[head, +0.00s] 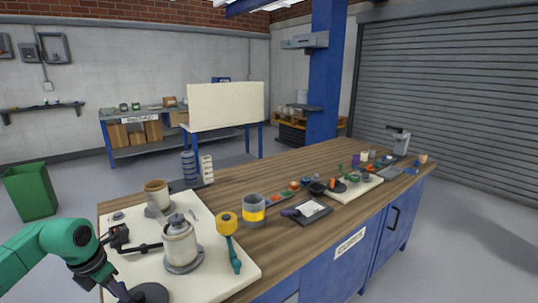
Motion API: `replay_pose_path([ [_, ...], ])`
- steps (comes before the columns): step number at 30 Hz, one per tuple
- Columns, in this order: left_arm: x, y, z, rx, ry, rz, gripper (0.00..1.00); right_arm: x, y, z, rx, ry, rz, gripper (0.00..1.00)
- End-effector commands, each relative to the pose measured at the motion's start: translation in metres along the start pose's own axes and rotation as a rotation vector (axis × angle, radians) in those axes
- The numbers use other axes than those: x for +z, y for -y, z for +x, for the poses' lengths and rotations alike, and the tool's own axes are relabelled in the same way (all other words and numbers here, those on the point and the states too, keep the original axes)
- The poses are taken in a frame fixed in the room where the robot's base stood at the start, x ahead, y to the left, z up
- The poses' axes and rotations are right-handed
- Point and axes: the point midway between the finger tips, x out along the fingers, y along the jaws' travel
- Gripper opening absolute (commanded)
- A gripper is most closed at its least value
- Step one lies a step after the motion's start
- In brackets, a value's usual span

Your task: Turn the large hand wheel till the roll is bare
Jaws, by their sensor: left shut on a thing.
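A cream board (222,268) on the near left of the wooden bench carries the roller parts. The nearer upright roll (180,247) has a pale wrapped body, a grey base and a grey knob on top. A farther roll (157,196) is pale with a brown top. A dark round wheel (152,293), seemingly the large hand wheel, is cut off by the bottom edge. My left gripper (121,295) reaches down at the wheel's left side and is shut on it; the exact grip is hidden. My right gripper is out of view.
A dark crank-like arm (140,248) lies left of the nearer roll. A yellow-and-teal tool (230,241) and a grey cup with a yellow band (253,210) stand to the right. Several small items crowd the bench's far part. A green bin (31,190) stands on the floor.

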Motion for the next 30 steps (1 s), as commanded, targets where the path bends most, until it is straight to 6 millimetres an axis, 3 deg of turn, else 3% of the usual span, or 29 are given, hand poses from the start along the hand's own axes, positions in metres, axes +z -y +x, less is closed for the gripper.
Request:
replay_pose_path([
  [5, -0.015, 0.011, 0.000, -0.014, -0.011, 0.009, 0.00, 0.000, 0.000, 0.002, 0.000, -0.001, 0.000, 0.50],
  [14, -0.016, 0.010, -0.002, -0.009, -0.005, 0.006, 0.00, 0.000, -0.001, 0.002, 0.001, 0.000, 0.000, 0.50],
  [22, -0.034, 0.016, -0.005, -0.005, -0.005, 0.004, 0.00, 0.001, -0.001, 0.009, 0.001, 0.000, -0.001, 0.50],
  [30, -0.035, 0.017, -0.007, -0.006, -0.004, 0.004, 0.00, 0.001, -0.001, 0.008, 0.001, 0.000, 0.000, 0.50],
])
